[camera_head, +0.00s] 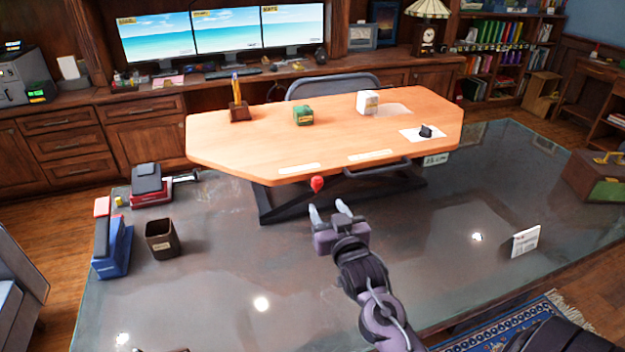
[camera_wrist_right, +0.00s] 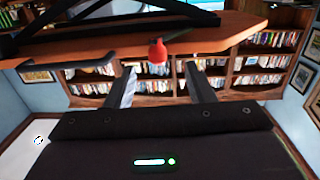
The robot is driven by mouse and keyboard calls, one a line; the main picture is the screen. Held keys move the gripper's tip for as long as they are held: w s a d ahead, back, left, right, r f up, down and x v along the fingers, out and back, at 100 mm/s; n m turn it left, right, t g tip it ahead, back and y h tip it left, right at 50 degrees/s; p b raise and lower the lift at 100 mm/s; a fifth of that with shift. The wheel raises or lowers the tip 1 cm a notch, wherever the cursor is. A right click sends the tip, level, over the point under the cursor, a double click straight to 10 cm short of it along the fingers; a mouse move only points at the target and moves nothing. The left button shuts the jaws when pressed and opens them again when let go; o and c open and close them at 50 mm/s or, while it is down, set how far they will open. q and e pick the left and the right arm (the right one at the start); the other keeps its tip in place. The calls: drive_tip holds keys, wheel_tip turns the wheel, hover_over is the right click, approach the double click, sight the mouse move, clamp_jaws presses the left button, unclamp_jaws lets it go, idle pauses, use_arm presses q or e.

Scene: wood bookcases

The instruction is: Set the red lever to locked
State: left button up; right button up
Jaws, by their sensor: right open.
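The red lever (camera_head: 317,184) sticks out at the front edge of the wooden desk (camera_head: 330,130), left of a dark bar handle. In the right wrist view its red knob (camera_wrist_right: 158,52) hangs at the desk edge, between and beyond my fingertips; that view is upside down. My right gripper (camera_head: 329,207) is open and empty, just in front of and below the lever, apart from it. Its two fingers also show in the right wrist view (camera_wrist_right: 158,75). Pale label strips lie on the desk top near the front edge, one (camera_head: 299,168) near the lever; their text is unreadable. My left gripper does not show.
The dark bar handle (camera_head: 378,169) runs along the desk front, right of the lever. A pencil holder (camera_head: 239,112), green box (camera_head: 303,115) and white box (camera_head: 368,103) stand on the desk. A brown bin (camera_head: 161,239) stands left on the glossy floor platform.

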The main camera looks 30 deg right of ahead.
sight(319, 185)
drive_tip(key=w, duration=0.1)
drive_tip(key=w+d+r+p, duration=0.1)
drive_tip(key=w, duration=0.2)
drive_tip(key=shift+w+d+r, duration=0.25)
drive_tip(key=shift+d+r, duration=0.1)
drive_tip(key=shift+d, duration=0.05)
drive_tip(key=shift+f+p+x, duration=0.25)
drive_tip(key=shift+p+x, duration=0.1)
drive_tip(key=shift+x, duration=0.85)
drive_tip(key=shift+w, duration=0.2)
drive_tip(key=c, duration=0.6)
clamp_jaws()
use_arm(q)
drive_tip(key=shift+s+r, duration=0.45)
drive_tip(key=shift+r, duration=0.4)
